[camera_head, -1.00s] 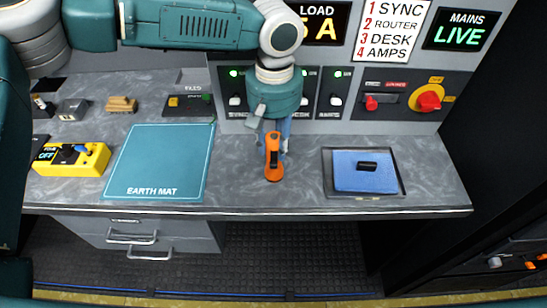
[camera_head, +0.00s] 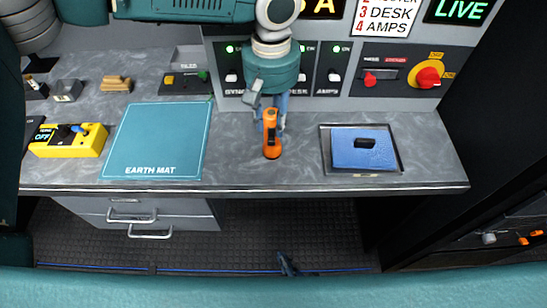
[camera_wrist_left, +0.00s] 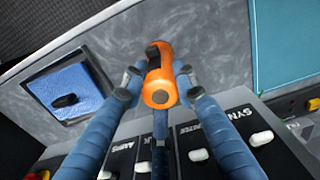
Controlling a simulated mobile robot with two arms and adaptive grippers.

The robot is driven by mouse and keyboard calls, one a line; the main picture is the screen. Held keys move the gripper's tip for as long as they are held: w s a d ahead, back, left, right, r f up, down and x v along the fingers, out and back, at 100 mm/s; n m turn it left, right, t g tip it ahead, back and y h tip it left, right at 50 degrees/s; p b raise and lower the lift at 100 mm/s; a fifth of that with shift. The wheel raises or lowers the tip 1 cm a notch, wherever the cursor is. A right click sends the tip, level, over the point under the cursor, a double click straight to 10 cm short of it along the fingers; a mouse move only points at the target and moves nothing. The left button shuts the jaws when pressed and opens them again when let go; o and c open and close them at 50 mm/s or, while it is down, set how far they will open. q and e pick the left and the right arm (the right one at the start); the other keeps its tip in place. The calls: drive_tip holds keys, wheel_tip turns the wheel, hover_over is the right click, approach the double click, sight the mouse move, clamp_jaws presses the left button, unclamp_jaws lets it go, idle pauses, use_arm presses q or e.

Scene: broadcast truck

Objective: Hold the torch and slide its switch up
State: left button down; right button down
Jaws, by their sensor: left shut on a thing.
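The orange torch (camera_head: 271,147) is in my left gripper (camera_head: 270,122), in front of the switch panel and over the grey counter. Its dark switch (camera_head: 271,134) shows on the side facing the head camera. In the left wrist view, my left gripper's blue fingers (camera_wrist_left: 160,82) close around the torch (camera_wrist_left: 160,85) from its sides, and a dark part shows on its body. I cannot tell if the torch's lower end touches the counter. My right gripper (camera_head: 288,265) shows only as small dark-blue tips at the bottom, below the counter's front edge, apart from the torch; its opening is unclear.
A teal earth mat (camera_head: 155,140) lies left of the torch. A recessed blue pad (camera_head: 350,157) with a black object (camera_head: 364,143) lies right. A yellow box (camera_head: 70,140) stands far left. The panel with switches (camera_head: 334,76) and a red knob (camera_head: 428,77) rises behind.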

drive_tip(key=w+a+r+m+t, duration=0.3)
drive_tip(key=r+m, duration=0.3)
drive_tip(key=r, duration=0.4)
drive_tip(key=w+a+r+m+t, duration=0.25)
drive_tip(key=r+m, duration=0.35)
drive_tip(key=r, duration=0.5)
wheel_tip(320, 180, up, 13)
drive_tip(key=d+m+t+h, duration=0.2)
drive_tip(key=m+t+h, duration=0.2)
drive_tip(key=m, duration=0.8)
drive_tip(key=shift+s+d+m+h, duration=0.3)
drive_tip(key=shift+s+m, duration=0.1)
drive_tip(key=shift+s, duration=0.05)
drive_tip(key=shift+t, duration=0.25)
drive_tip(key=x, duration=1)
